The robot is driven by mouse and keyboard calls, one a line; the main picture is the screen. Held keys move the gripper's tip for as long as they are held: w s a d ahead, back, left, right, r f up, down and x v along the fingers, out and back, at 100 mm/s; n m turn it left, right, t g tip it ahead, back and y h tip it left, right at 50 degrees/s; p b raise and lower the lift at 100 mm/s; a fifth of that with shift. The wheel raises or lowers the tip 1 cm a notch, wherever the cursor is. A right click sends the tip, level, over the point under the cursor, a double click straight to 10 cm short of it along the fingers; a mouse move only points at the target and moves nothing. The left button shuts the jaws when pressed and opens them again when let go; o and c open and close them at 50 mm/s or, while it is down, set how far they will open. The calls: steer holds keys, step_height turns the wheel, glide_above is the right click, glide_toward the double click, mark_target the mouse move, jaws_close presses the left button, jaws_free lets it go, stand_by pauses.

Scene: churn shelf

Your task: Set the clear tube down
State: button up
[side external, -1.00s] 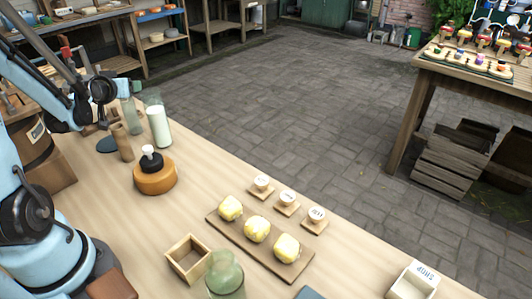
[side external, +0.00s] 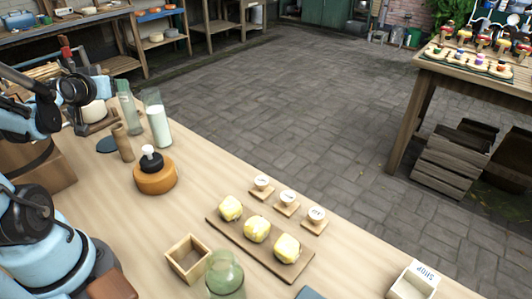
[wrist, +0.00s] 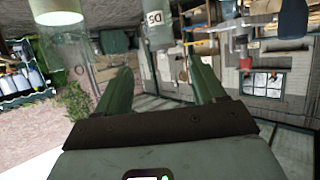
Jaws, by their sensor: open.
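The clear tube (side external: 128,107), empty and pale green, stands upright on the wooden table at the upper left in the side view. My gripper (wrist: 162,66) is open in the wrist view, its two green fingers wide apart with nothing clearly held between them. In the side view the end of my arm is just left of the tube, and its fingers are hard to make out. A glass tube with white contents (side external: 158,125) stands to the right of the clear tube; it also seems to show at the top left of the wrist view (wrist: 57,14).
A brown wooden cylinder (side external: 123,143) and a dark disc (side external: 107,145) are close by. An amber pot with a black-and-white knob (side external: 155,178) stands nearer. A board with yellow lumps (side external: 238,243), a small wooden box (side external: 180,262) and a large clear jar (side external: 226,280) lie further forward.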

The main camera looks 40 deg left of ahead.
steer(key=w+d+f+m+g+h, duration=0.1)
steer(key=d+m+h, duration=0.3)
steer(key=d, duration=1.1)
steer(key=d+f+m+g+h, duration=0.1)
steer(key=d+m+h, duration=0.4)
steer(key=d, duration=0.9)
steer(key=shift+w+d+f+g+h, duration=0.3)
steer(key=shift+w+d+f, duration=0.1)
steer(key=shift+f, duration=0.25)
